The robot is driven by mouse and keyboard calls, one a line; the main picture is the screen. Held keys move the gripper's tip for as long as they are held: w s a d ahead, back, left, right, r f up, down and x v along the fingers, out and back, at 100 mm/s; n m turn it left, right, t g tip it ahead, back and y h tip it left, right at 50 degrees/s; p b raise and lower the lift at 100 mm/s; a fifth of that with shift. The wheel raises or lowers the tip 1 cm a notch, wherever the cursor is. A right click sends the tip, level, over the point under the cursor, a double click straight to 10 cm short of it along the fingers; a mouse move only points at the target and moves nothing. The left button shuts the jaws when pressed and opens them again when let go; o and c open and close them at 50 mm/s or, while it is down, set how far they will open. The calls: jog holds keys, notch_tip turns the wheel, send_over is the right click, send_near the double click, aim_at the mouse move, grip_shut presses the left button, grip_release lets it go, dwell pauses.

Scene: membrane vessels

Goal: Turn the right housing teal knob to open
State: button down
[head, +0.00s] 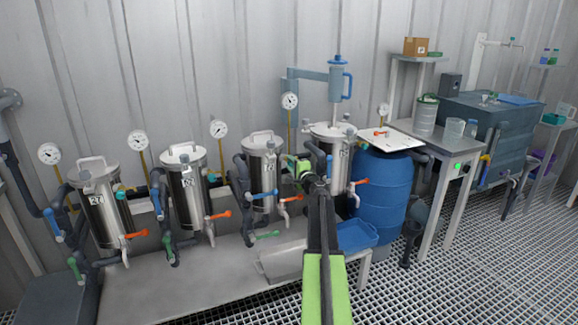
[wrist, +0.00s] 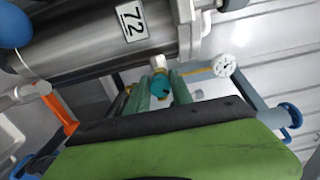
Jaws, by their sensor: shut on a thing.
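Several steel housings stand in a row in the head view. The rightmost housing (head: 326,150) is partly hidden by my arm. My gripper (head: 299,167) is at its left side, between it and the neighbouring housing (head: 262,172). In the wrist view a steel housing (wrist: 85,45) with a "72" label fills the upper left. The teal knob (wrist: 171,91) sits on a pale fitting beside it. The green fingers of my gripper (wrist: 160,86) are shut on the teal knob, one on each side. The knob is hidden behind my gripper in the head view.
Dark pipes (head: 318,158) and a pressure gauge (head: 290,101) are close to my gripper. A blue barrel (head: 382,190) stands at right.

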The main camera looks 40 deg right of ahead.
jog(key=n, duration=0.2)
jog(key=shift+w+d+n, duration=0.15)
jog(key=shift+w+n, duration=0.15)
jog(key=shift+n, duration=0.1)
jog(key=n, duration=0.3)
jog(key=shift+n, duration=0.3)
jog(key=n, duration=0.6)
jog(key=shift+s+f, duration=0.15)
jog(key=shift+n, duration=0.4)
jog(key=c, duration=1.1)
grip_release()
